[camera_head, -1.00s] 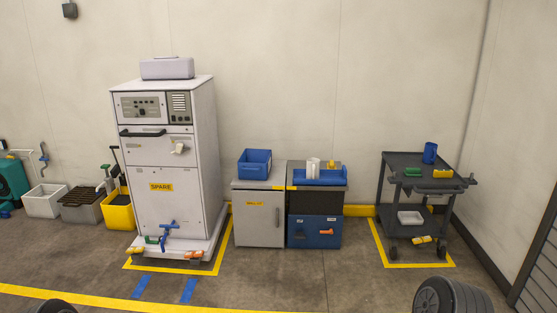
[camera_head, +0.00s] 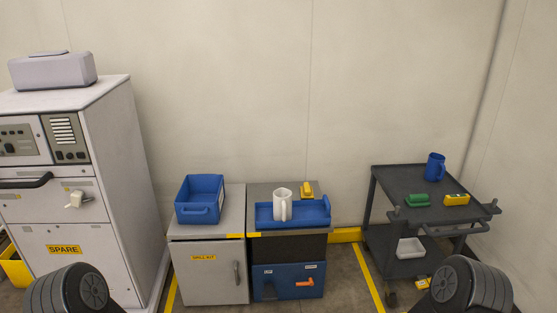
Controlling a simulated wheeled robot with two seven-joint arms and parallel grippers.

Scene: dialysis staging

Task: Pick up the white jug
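The white jug (camera_head: 282,205) stands upright in a shallow blue tray (camera_head: 264,217) on top of a low cabinet, near the middle of the view. Its handle faces toward me. Parts of my two arms show at the bottom left and bottom right corners, well apart from the jug. Neither gripper is in the picture.
Left of the jug, a blue bin (camera_head: 200,198) sits on the spill kit cabinet (camera_head: 209,270). A yellow item (camera_head: 307,190) lies behind the tray. At right, a dark cart (camera_head: 400,180) holds a blue jug (camera_head: 435,167). A tall white SPARE machine (camera_head: 115,170) stands left.

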